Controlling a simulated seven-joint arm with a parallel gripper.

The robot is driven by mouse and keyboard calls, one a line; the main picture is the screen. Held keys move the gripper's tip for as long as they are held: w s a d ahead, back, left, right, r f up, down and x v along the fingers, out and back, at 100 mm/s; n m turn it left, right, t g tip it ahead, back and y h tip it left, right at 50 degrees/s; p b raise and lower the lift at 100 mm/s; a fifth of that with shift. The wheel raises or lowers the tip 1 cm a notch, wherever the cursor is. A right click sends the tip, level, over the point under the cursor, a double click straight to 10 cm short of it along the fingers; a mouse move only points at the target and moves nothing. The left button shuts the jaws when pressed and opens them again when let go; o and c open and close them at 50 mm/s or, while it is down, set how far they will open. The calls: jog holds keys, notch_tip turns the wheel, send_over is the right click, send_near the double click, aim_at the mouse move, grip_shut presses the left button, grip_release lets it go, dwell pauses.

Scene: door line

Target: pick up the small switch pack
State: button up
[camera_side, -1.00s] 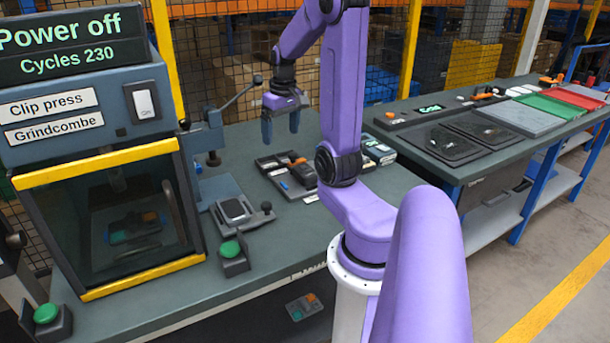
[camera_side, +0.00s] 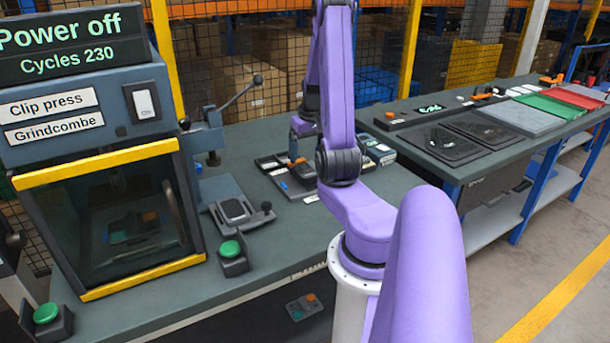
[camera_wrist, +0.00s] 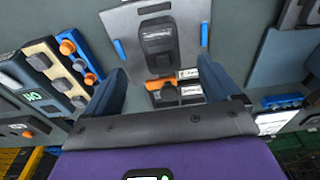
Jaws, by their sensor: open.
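My gripper (camera_wrist: 160,68) is open, one blue-grey finger at each side in the wrist view. Between and beyond the fingers are an orange part (camera_wrist: 156,83) and small dark packs with white labels (camera_wrist: 168,96). A black pack with a label (camera_wrist: 158,38) lies on a grey plate with blue clips just beyond. I cannot tell for sure which is the small switch pack. In the side view, my gripper (camera_side: 298,140) is low at the dark parts tray (camera_side: 268,163), partly hidden behind my arm. Nothing is visibly held.
The clip press (camera_side: 100,150) stands at the left, with a lever and a grey fixture (camera_side: 235,212) beside it. A second bench (camera_side: 470,145) with dark mats and coloured trays is at the right. A panel with orange knobs (camera_wrist: 60,65) lies left in the wrist view.

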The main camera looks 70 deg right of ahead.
aim_at(305, 170)
jog(key=shift+w+d+f, duration=0.15)
jog(key=shift+w+f, duration=0.05)
jog(key=shift+f, duration=1.2)
jog(key=shift+w+d+f, duration=0.15)
jog(key=shift+d+f, duration=0.05)
jog(key=shift+f, duration=1.2)
jog(key=shift+w+d+f, duration=0.15)
jog(key=shift+w+f, duration=0.05)
jog(key=shift+f, duration=1.2)
jog(key=c, duration=1.1)
